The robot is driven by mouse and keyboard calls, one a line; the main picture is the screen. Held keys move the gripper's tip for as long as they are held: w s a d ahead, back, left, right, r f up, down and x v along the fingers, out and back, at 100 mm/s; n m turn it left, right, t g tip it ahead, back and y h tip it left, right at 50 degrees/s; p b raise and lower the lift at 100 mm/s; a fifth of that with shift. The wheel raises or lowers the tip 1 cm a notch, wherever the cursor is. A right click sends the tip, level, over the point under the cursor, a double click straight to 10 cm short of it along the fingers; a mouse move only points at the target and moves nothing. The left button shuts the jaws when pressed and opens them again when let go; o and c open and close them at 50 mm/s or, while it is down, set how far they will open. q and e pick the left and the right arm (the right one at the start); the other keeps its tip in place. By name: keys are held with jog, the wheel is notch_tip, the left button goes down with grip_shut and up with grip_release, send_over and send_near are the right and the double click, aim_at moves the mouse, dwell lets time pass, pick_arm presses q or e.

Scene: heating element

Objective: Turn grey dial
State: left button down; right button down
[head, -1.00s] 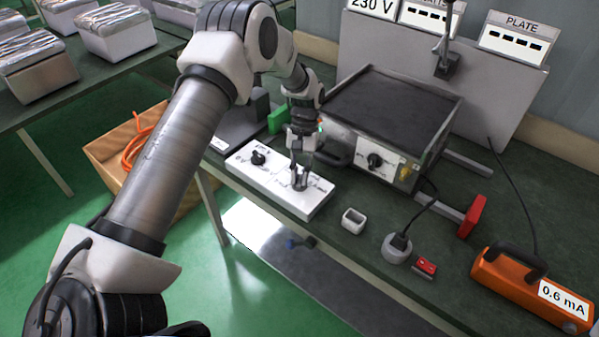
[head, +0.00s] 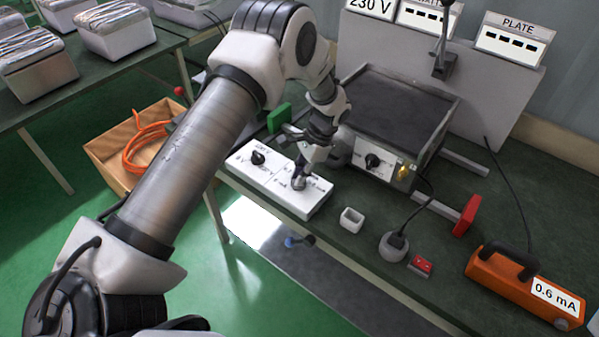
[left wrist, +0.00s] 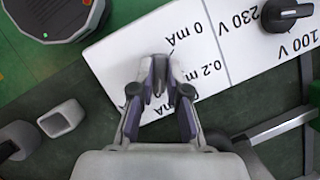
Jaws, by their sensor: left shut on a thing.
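A white panel (head: 262,178) lies on the green bench, printed with voltage and mA markings. Its grey dial (left wrist: 158,88) sits among the mA markings and is largely covered by the fingers. My left gripper (head: 299,182) comes down on this dial and is shut on it, with one finger on each side; it also shows in the left wrist view (left wrist: 160,82). A black dial (head: 257,158) sits on the panel's voltage half, clear of the gripper, and shows in the left wrist view (left wrist: 285,15). My right gripper is in neither view.
A heating plate box (head: 390,112) with a front knob stands behind the panel, close to my left wrist. A small white square cup (head: 351,219), a round socket (head: 394,246) and an orange meter (head: 525,288) reading 0.6 mA stand to the right.

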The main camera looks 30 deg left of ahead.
pick_arm(q)
jog(key=m, duration=0.3)
jog(key=m+t+y+p, duration=0.1)
jog(key=m, duration=0.2)
jog(key=shift+s+d+f+t, duration=0.1)
jog(key=shift+s+f+t, duration=0.1)
jog(key=shift+t, duration=0.1)
jog(key=shift+y, duration=0.3)
jog(key=c, duration=1.2)
grip_release()
jog(key=shift+m, duration=0.3)
jog(key=shift+o, duration=0.2)
jog(key=shift+w+r, duration=0.1)
jog(key=shift+w+r, duration=0.15)
jog(key=shift+r, duration=0.15)
jog(key=v, duration=1.1)
jog(key=shift+r, duration=0.2)
